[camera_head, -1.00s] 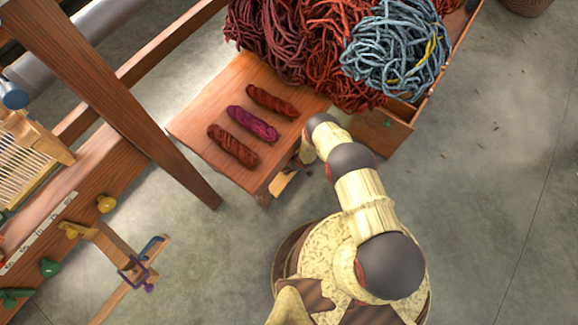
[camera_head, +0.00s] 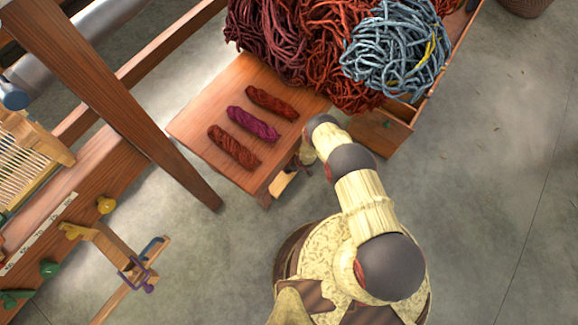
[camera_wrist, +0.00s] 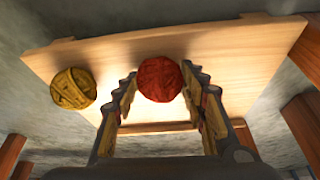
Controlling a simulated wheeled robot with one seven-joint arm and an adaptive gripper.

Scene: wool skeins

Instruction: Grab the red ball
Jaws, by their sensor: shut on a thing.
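The red ball (camera_wrist: 160,79), which looks like wound yarn, sits between the fingertips of my gripper (camera_wrist: 161,84) in the wrist view. The two fingers stand on either side of it, and my gripper is shut on it. A pale wooden board (camera_wrist: 240,60) lies behind the ball; whether the ball touches it I cannot tell. In the head view the ball cannot be made out, and my gripper is mostly hidden by my arm near the low wooden table's right corner.
A yellow ball (camera_wrist: 73,88) lies to the left in the wrist view. In the head view, several skeins (camera_head: 252,123) lie on the low table (camera_head: 195,125). A heap of thick yarn (camera_head: 330,45) fills the back, with an open drawer (camera_head: 385,130) beside it. Floor is clear at right.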

